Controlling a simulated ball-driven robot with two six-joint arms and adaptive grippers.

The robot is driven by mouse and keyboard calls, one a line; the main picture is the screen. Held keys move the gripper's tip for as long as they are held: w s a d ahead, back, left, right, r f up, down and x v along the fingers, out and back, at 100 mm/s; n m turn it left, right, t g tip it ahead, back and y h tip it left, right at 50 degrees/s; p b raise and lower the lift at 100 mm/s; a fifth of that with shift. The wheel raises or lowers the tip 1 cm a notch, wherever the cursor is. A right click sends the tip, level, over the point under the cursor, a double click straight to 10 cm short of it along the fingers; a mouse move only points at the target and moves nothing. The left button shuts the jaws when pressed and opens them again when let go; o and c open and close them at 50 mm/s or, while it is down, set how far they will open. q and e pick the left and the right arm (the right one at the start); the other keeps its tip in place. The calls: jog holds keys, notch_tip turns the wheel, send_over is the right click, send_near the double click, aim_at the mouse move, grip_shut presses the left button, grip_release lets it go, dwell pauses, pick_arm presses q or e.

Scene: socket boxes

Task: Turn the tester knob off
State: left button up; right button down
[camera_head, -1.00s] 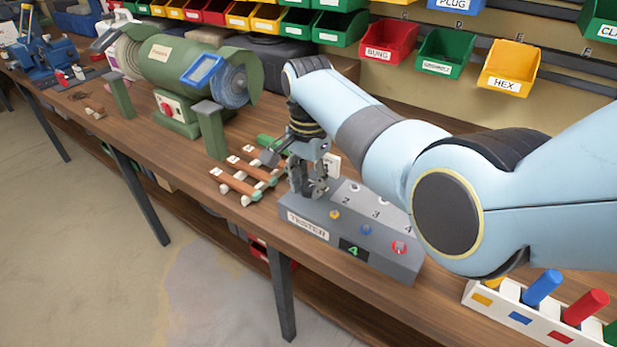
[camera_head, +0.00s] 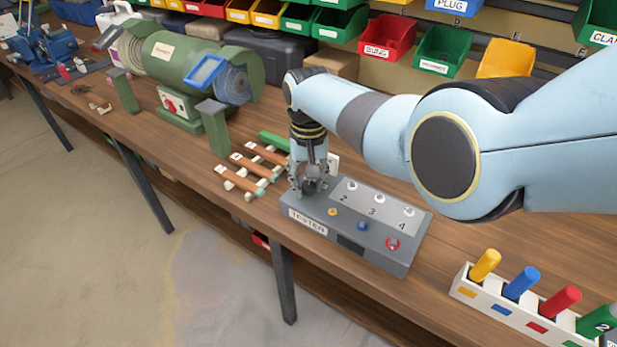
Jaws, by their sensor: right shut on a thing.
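The grey tester box (camera_head: 330,245) sits on the wooden bench, with a "TESTER" label on its front edge. Its top has a pale panel with sockets numbered 2, 3 and 4, yellow, blue and red parts along the front, and a small dark display (camera_head: 350,244). My right gripper (camera_head: 310,188) points down at the tester's left end, its fingers shut around a dark knob that they mostly hide. My left gripper is not in view.
A rack (camera_head: 508,306) of coloured pegs stands right of the tester. Numbered brown bars (camera_head: 245,177) lie to its left, near a green grinder (camera_head: 178,70). Coloured bins (camera_head: 388,37) hang behind. My right arm crosses above the tester.

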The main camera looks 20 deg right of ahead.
aim_at(309, 185)
jog(key=shift+n, duration=0.5)
jog(key=c, duration=1)
grip_release()
notch_tip(309, 185, up, 12)
